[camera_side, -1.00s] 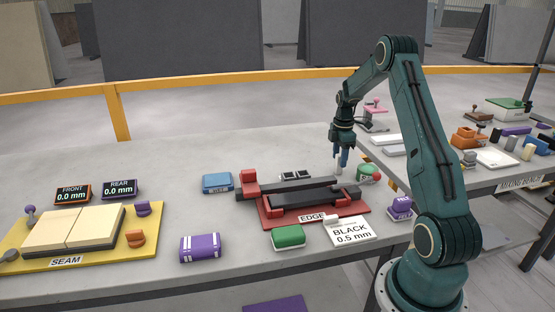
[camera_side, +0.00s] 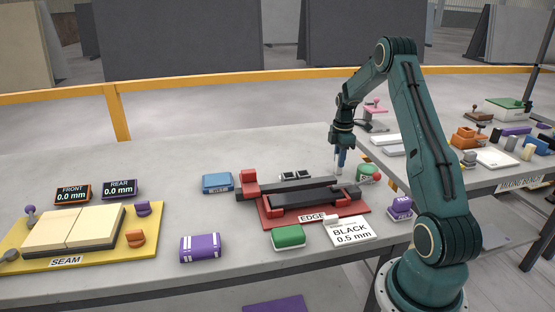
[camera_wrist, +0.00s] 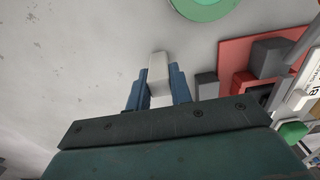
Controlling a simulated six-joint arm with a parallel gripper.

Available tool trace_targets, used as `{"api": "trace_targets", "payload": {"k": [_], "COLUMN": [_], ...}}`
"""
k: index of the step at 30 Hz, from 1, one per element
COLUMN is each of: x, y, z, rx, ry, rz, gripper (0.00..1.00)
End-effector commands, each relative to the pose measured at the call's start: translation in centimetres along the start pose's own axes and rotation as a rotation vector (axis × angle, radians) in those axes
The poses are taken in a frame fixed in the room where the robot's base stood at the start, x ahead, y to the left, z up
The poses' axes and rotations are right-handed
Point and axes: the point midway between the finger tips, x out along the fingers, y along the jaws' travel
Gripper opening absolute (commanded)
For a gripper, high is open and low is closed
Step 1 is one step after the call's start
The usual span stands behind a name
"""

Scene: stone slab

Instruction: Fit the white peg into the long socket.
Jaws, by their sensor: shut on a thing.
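My gripper (camera_side: 341,160) points down over the slab near the right end of the red EDGE fixture (camera_side: 266,213). In the wrist view its blue fingers (camera_wrist: 158,88) are shut on the white peg (camera_wrist: 158,66), a pale block with its far end projecting past the fingertips. In the side view the peg is a small light tip below the fingers, apart from the fixture. The fixture carries long dark bars (camera_side: 310,201) and a red block (camera_side: 249,177). I cannot tell which opening is the long socket.
A green round piece (camera_side: 368,174) stands just right of the gripper. A BLACK 0.5 mm card (camera_side: 350,234), a green block (camera_side: 288,237) and a purple FILL block (camera_side: 400,208) lie nearer. A yellow SEAM board (camera_side: 125,246) is at left. The slab behind the fixture is largely clear.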

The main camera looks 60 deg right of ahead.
Motion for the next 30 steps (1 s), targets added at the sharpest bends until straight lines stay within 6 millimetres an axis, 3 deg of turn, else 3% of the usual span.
{"api": "trace_targets", "payload": {"k": [8,14,20,30], "x": [-0.3,-1.8,-4.8,-12.0], "y": [0.0,0.1,0.1,0.1], "z": [0.0,0.0,0.0,0.0], "rx": [0.0,0.0,0.0,0.0], "ry": [0.0,0.0,0.0,0.0], "rz": [0.001,0.002,0.005,0.007], "gripper": [0.0,0.0,0.0,0.0]}}
